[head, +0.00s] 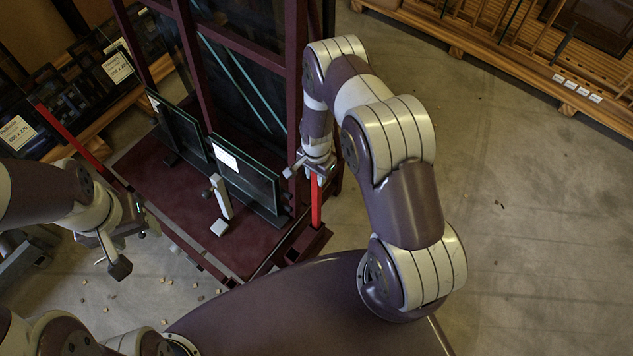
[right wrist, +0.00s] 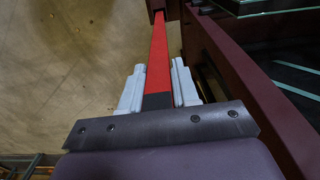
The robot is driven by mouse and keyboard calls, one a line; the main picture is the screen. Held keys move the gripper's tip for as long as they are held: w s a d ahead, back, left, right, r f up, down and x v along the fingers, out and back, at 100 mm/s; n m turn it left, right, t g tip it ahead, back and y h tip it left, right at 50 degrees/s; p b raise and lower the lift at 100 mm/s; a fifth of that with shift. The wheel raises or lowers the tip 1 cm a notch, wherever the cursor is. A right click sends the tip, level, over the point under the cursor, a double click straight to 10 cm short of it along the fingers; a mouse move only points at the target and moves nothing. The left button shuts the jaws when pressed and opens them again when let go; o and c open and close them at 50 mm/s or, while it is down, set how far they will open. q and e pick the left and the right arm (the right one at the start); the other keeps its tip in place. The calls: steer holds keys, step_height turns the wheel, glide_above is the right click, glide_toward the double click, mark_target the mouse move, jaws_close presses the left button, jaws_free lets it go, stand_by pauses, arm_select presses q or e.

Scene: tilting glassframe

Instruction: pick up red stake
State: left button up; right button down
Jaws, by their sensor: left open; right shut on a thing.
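A red stake (head: 316,205) stands upright at the near right corner of the dark red glass frame (head: 180,215). My right gripper (head: 314,168) is shut on its upper end. In the right wrist view, the fingers (right wrist: 158,92) lie on either side of the stake's black end, and the red length (right wrist: 158,50) runs away to a dark red socket (right wrist: 155,6). The stake's lower end appears to sit in that socket. A second red stake (head: 70,137) slants at the frame's left side. My left gripper (head: 136,250) is open and empty, left of the frame's near edge.
Two glass panes with white labels (head: 225,158) stand upright on the frame behind a grey clamp (head: 221,205). Wooden racks line the back right (head: 500,62) and the left. Small wooden bits (head: 166,282) lie on the floor.

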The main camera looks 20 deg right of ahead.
step_height(320, 180, up, 17)
steer(key=shift+f, duration=0.2)
steer(key=shift+r, duration=0.1)
